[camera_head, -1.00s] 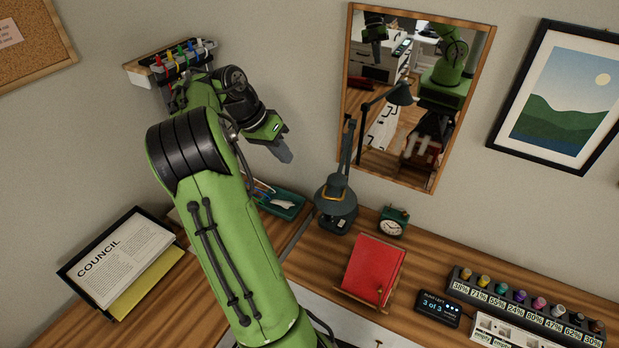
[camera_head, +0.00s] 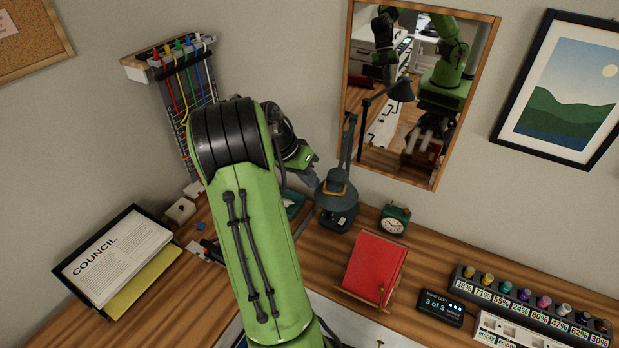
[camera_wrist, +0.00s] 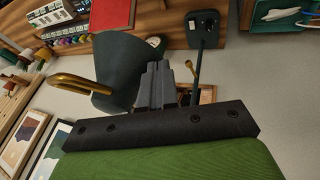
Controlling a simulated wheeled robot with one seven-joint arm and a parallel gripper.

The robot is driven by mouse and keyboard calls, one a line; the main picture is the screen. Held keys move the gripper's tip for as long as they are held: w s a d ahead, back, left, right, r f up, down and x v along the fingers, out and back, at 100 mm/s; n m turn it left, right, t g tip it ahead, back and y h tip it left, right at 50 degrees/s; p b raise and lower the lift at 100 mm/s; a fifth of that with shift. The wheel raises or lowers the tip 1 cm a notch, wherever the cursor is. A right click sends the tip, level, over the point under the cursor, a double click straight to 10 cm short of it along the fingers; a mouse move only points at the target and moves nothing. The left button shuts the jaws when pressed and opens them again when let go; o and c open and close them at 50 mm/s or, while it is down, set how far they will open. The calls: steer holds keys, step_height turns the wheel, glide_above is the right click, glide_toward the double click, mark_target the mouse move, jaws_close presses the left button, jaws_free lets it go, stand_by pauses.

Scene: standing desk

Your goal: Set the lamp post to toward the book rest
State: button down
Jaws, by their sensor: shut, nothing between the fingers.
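The dark grey desk lamp stands at the back of the desk in the head view. Its lamp post (camera_head: 348,145) rises along the wall, and its shade (camera_head: 337,188), with a brass handle, hangs above the base (camera_head: 335,221). The red book on the wooden book rest (camera_head: 364,301) is in front and to the right. My gripper (camera_head: 315,175) is just left of the shade, its tips partly hidden. In the wrist view my gripper (camera_wrist: 160,75) is shut and empty, between the shade (camera_wrist: 118,62) and the thin post (camera_wrist: 197,62); contact cannot be told.
A green clock (camera_head: 394,220) stands right of the lamp. A mirror (camera_head: 440,100) hangs behind it. A green tray (camera_head: 292,204) is partly hidden by my arm. A cable rack (camera_head: 185,75) is on the left wall; a paint row (camera_head: 520,300) is at right.

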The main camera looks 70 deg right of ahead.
mark_target(347, 186)
steer(key=s+d+n+t+h+b, duration=0.1)
steer(key=s+n+b, duration=0.3)
steer(key=s, duration=1)
steer(key=shift+s+d+n+t+h+b, duration=0.15)
steer(key=shift+d+n+t+h+b, duration=0.2)
steer(key=shift+d+b, duration=0.35)
steer(key=shift+a, duration=0.1)
steer(key=w+a+r, duration=0.1)
steer(key=w+a+r+p, duration=0.1)
steer(key=w+r, duration=0.1)
steer(key=w+a+r+p, duration=0.1)
steer(key=r, duration=0.1)
steer(key=shift+w+a+r, duration=0.15)
steer(key=shift+w+r, duration=0.1)
steer(key=shift+w, duration=0.1)
steer(key=r, duration=0.1)
steer(key=a+r+p, duration=0.1)
steer(key=r, duration=0.1)
steer(key=a+r, duration=0.1)
steer(key=r, duration=0.1)
steer(key=shift+w+a+r, duration=0.15)
steer(key=shift+w+a, duration=0.05)
